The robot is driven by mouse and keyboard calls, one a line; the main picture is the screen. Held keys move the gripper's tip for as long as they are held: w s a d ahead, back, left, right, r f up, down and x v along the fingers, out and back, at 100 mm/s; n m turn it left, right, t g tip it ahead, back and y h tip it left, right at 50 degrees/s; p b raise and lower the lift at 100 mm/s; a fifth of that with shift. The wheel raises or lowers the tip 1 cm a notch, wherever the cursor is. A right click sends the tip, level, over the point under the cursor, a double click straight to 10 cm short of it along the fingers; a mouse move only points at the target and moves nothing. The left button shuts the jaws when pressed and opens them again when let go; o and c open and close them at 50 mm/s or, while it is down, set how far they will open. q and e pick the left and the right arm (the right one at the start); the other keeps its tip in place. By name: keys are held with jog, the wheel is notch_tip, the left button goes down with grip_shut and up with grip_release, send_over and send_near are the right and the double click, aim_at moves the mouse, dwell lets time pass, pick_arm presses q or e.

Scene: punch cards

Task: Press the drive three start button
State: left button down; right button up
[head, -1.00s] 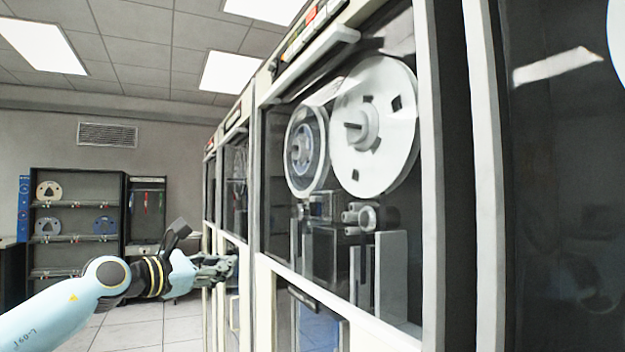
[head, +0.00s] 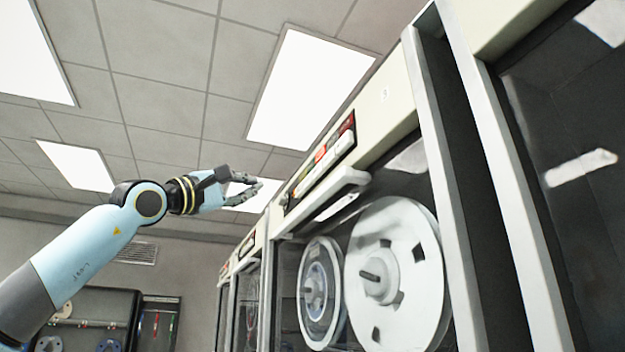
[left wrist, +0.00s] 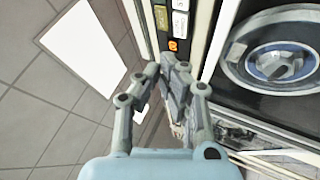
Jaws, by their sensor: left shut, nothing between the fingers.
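The tape drive marked 3 (head: 384,93) stands at the right in the head view. Its button strip (head: 322,163) of red, white and other coloured buttons runs along the upper front; the labels are too small to read, so I cannot tell which is start. My left gripper (head: 257,187) is raised to the left of the strip, apart from it, shut and empty. In the left wrist view the gripper (left wrist: 172,68) shows with its fingers together, below a dark strip with pale buttons (left wrist: 180,22) and an orange-lit mark (left wrist: 173,44). My right gripper is out of view.
A pale handle ledge (head: 325,200) juts out below the buttons. White tape reels (head: 400,275) sit behind the drive's window. More drives (head: 245,290) stand farther back. A shelf (head: 95,305) is at the far left. The space left of the drives is open.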

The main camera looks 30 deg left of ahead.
aim_at(309, 181)
pick_arm(q)
jog(key=shift+s+a+r, duration=0.1)
jog(key=shift+s+r, duration=0.2)
jog(key=shift+r, duration=0.3)
jog(key=shift+s+r, duration=0.25)
jog(key=shift+r, duration=0.3)
jog(key=w+d+p, duration=0.5)
jog(key=w+p, duration=0.1)
jog(key=p, duration=0.1)
jog(key=shift+w+d+p, duration=0.35)
dwell(0.7)
